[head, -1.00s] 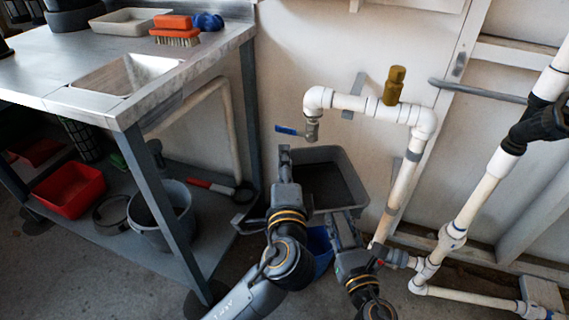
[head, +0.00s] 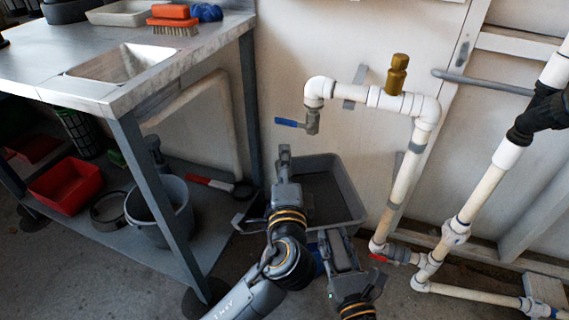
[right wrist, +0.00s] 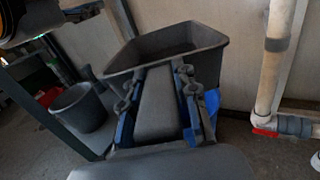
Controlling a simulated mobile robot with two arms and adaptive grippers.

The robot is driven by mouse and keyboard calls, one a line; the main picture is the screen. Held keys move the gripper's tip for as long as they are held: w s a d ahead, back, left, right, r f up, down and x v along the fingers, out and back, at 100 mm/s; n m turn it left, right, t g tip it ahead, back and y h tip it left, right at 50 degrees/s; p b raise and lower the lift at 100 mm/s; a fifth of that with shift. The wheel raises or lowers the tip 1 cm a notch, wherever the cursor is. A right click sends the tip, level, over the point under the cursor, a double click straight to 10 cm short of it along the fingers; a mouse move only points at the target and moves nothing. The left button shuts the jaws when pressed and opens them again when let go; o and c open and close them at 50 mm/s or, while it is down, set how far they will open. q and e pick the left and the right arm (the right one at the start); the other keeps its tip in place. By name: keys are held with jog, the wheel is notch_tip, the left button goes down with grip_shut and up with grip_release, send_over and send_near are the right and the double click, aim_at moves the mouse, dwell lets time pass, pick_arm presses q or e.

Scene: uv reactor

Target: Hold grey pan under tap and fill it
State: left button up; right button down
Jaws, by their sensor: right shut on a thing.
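The grey pan (head: 335,190), a deep rectangular tub, is held below the tap (head: 312,121), with a visible gap between them. The tap has a blue lever, and no water shows at its mouth. My right gripper (head: 333,238) is shut on the pan's near side. In the right wrist view its fingers (right wrist: 158,95) flank a grey part in front of the pan (right wrist: 165,53). My left gripper (head: 284,152) is in front of the pan's left part, below the tap; its finger gap is not clear. The pan's inside looks dark and its contents cannot be made out.
White pipework (head: 405,170) rises right of the pan, with a red valve handle (head: 378,258) low down. A blue object (head: 318,262) is partly hidden below the pan.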

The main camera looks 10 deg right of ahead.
jog(key=shift+s+a+b, duration=0.4)
jog(key=shift+s+a, duration=0.1)
jog(key=shift+s, duration=0.3)
jog(key=shift+s+a+b, duration=0.45)
jog(key=shift+s+a, duration=0.1)
jog(key=shift+s, duration=0.2)
jog(key=shift+s+a+b, duration=0.4)
jog(key=shift+s+a, duration=0.1)
jog(key=shift+s, duration=0.3)
